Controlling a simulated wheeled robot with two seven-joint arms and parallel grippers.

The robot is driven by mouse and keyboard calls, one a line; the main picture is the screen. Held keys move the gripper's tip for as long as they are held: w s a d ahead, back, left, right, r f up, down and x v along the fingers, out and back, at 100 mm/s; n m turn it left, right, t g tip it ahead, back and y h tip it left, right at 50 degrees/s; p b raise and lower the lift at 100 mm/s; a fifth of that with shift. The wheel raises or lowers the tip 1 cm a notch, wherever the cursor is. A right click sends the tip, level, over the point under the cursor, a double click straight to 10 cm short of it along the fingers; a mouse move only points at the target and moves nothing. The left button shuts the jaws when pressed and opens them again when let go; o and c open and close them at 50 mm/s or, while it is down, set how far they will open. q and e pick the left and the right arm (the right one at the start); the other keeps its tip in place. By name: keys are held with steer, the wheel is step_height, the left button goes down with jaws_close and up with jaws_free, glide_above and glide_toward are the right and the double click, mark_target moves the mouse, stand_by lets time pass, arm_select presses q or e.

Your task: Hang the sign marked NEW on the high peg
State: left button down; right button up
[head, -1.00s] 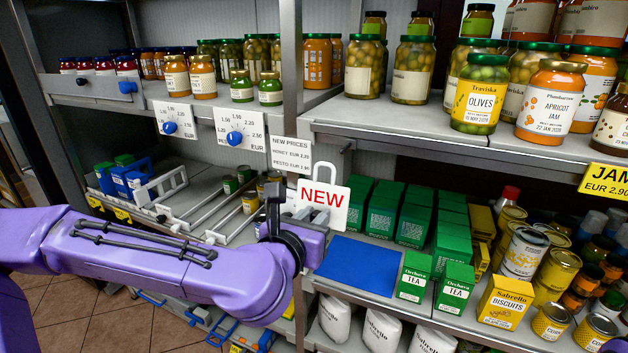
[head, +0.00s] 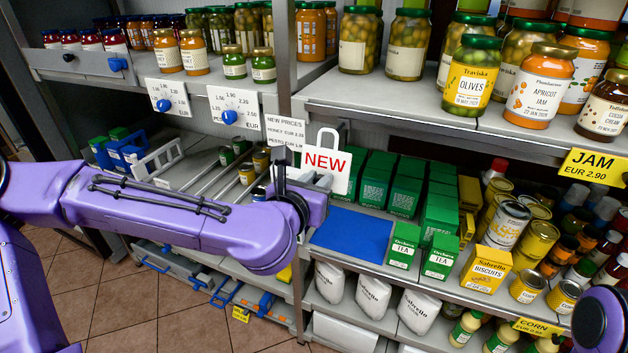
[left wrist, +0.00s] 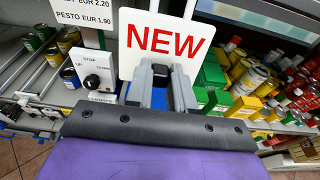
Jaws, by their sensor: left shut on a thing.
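The white sign marked NEW in red (head: 326,163), with a white loop handle on top, hangs upright in front of the shelf post in the head view. It also fills the upper middle of the left wrist view (left wrist: 165,45). My left gripper (left wrist: 160,84) is shut on its lower edge; in the head view the fingers are mostly hidden behind the wrist. I cannot make out the high peg in either view. My right gripper is out of view; only a purple and dark part, likely of my right arm, shows at the lower right.
A NEW PRICES card (head: 285,130) is on the post close behind the sign. Two dial plates (head: 235,107) hang left of it. A blue mat (head: 345,233) lies bare on the shelf below, beside green tea boxes (head: 404,253). Olive and jam jars (head: 471,72) stand above right.

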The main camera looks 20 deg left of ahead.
mark_target(324, 172)
arm_select(q)
steer(key=shift+r+x, duration=0.2)
steer(key=shift+x, duration=1.3)
steer(key=shift+r+x, duration=0.25)
steer(key=shift+x, duration=1.3)
steer(key=shift+w+f+b, duration=0.55)
steer(key=shift+w, duration=0.15)
steer(key=c, duration=0.9)
jaws_free()
steer(key=shift+s, duration=0.1)
